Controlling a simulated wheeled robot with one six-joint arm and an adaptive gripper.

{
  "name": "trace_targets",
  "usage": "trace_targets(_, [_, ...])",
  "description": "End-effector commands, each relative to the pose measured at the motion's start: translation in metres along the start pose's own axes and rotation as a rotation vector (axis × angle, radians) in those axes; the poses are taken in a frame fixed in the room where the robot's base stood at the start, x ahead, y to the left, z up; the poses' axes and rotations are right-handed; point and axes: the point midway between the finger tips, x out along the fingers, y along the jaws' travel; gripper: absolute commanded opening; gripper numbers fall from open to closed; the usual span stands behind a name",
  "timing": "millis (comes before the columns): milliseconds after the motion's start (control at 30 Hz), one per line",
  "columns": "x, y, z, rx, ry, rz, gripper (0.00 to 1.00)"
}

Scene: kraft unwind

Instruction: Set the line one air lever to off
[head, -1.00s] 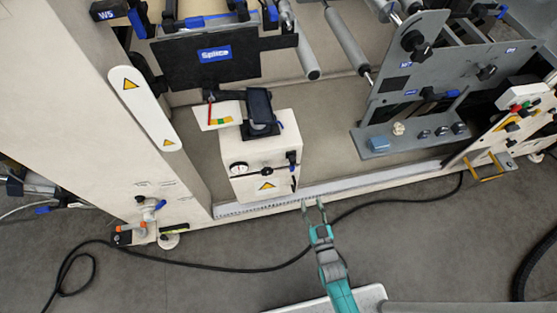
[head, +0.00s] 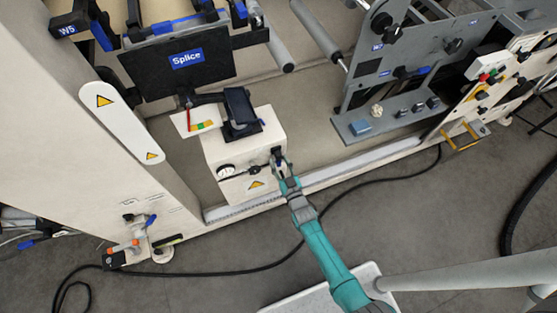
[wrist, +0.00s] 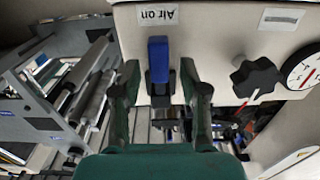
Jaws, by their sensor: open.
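The air lever (wrist: 158,62) is a blue handle on the front of a cream box (head: 224,150). In the wrist view it sits beside a label reading "Air on" (wrist: 159,15), which appears upside down. My gripper (head: 281,163) is at the right side of the box front in the head view. In the wrist view my gripper (wrist: 160,78) is open, with one finger on each side of the blue handle. Gaps show between handle and fingers. In the head view the fingers mostly hide the lever.
A black knob (wrist: 256,77) and a round gauge (wrist: 305,68) are on the same face, to the lever's right in the wrist view. A black pad on a stand (head: 240,108) tops the box. A black cable (head: 330,205) lies on the floor.

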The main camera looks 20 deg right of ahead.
Motion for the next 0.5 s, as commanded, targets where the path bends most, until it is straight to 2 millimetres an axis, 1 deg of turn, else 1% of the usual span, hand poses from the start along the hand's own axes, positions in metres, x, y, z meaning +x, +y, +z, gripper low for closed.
trace_targets(100, [0.0098,0.0,-0.0002,0.0,0.0,0.0,0.44])
trace_targets(200, [0.0129,0.0,0.0004,0.0,-0.001,0.0,0.44])
trace_targets(467, [0.014,0.0,0.0003,0.0,-0.001,0.0,0.44])
trace_targets(500, [0.0139,0.0,0.0003,0.0,-0.001,0.0,0.41])
